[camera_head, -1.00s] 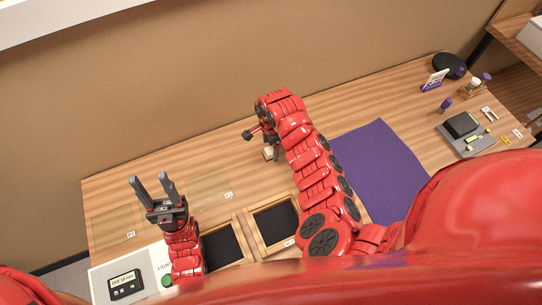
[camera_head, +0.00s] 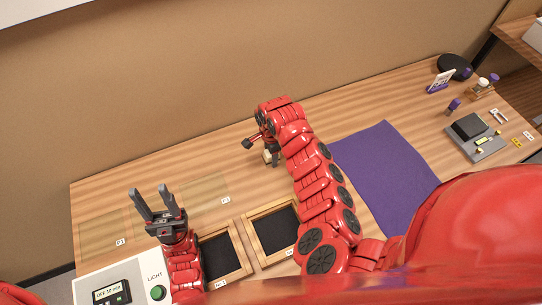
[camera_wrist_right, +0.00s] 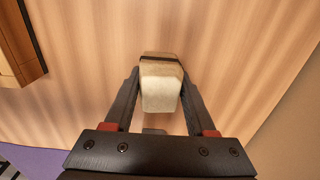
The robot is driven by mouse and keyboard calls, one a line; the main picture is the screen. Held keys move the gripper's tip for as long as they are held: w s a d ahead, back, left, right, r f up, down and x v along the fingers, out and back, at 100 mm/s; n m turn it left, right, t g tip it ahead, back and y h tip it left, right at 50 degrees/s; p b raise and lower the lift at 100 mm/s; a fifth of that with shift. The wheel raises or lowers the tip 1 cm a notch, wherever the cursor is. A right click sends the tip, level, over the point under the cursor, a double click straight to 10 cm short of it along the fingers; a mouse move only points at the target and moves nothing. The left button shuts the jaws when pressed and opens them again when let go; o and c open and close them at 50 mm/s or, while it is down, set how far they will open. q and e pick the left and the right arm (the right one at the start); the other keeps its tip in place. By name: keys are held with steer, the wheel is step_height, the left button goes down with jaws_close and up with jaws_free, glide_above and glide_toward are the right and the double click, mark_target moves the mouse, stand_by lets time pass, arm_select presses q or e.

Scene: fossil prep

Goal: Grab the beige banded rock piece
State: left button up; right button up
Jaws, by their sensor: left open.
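The beige banded rock piece (camera_wrist_right: 161,84) is between the fingers of my right gripper (camera_wrist_right: 161,83) in the right wrist view. It is a pale block with a dark band near its far end, and both fingers lie against its sides. In the head view, the rock piece (camera_head: 267,156) shows only as a small pale patch beside my right gripper (camera_head: 259,146), mostly hidden by it. I cannot tell whether it touches the table. My left gripper (camera_head: 155,205) is open and empty, pointing up over the left part of the table.
Two black-lined wooden trays (camera_head: 248,269) (camera_head: 298,246) stand at the front of the wooden table (camera_head: 330,112). A light control box (camera_head: 146,271) is at front left. A purple mat (camera_head: 385,150) lies right of my right arm. A scale (camera_head: 477,148) is at far right.

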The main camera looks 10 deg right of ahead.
jaws_close()
steer(key=shift+r, duration=0.1)
